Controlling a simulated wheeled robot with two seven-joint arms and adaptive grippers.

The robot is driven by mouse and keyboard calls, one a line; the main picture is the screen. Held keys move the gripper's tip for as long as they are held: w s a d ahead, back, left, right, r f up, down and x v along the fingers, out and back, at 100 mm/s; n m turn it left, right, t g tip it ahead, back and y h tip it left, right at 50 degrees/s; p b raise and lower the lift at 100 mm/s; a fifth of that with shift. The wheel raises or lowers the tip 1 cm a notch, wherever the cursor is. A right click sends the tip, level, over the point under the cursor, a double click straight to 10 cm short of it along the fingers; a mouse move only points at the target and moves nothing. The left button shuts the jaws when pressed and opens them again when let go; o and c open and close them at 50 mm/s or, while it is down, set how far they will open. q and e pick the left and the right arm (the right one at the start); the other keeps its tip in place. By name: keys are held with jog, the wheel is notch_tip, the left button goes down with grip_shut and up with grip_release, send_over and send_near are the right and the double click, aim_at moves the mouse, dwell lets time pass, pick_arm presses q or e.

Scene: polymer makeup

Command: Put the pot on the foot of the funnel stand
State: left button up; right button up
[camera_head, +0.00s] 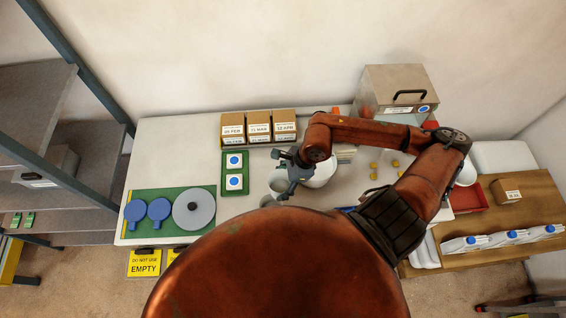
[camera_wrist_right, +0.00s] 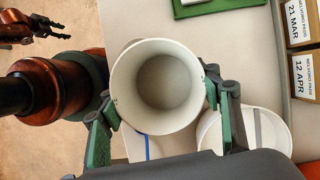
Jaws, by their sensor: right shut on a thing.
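My right gripper (camera_head: 290,170) is over the middle of the table in the head view. In the right wrist view its green fingers (camera_wrist_right: 165,115) are shut on the pot (camera_wrist_right: 167,90), a pale round vessel with an open top. The pot looks empty inside. In the head view the pot (camera_head: 278,182) is partly covered by the gripper. A white round vessel (camera_head: 322,174) stands just right of it; it also shows in the right wrist view (camera_wrist_right: 270,140). I cannot make out the funnel stand or its foot for certain. My left gripper (camera_wrist_right: 48,28) shows in the right wrist view, its jaws apart and empty.
A green tray with labelled white pieces (camera_head: 223,186) lies left of the gripper. Blue round items (camera_head: 135,211) and a grey disc (camera_head: 193,209) lie on a green mat. Dated boxes (camera_head: 259,128) and a metal case (camera_head: 398,90) stand behind. My right arm covers much of the table's front.

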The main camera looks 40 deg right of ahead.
jog(key=shift+s+r, duration=0.15)
jog(key=shift+r, duration=0.05)
jog(key=shift+d+m, duration=0.2)
jog(key=shift+m, duration=0.1)
jog(key=w+d+f+p, duration=0.1)
jog(key=w+d+f, duration=0.1)
jog(key=w+f, duration=0.1)
jog(key=w+d+f+p, duration=0.1)
jog(key=w+d+f, duration=0.2)
jog(key=w, duration=0.1)
jog(key=w+d+f+p, duration=0.1)
jog(key=w+d+f, duration=0.1)
jog(key=w+f, duration=0.1)
jog(key=shift+w+d+p, duration=0.2)
jog(key=shift+d+p, duration=0.15)
jog(key=shift+w+d+f, duration=0.1)
jog(key=shift+f, duration=0.1)
notch_tip(320, 180, down, 3)
jog(key=shift+w+d+r+p, duration=0.1)
jog(key=shift+w+p, duration=0.05)
jog(key=shift+p, duration=0.6)
jog(key=shift+f, duration=0.45)
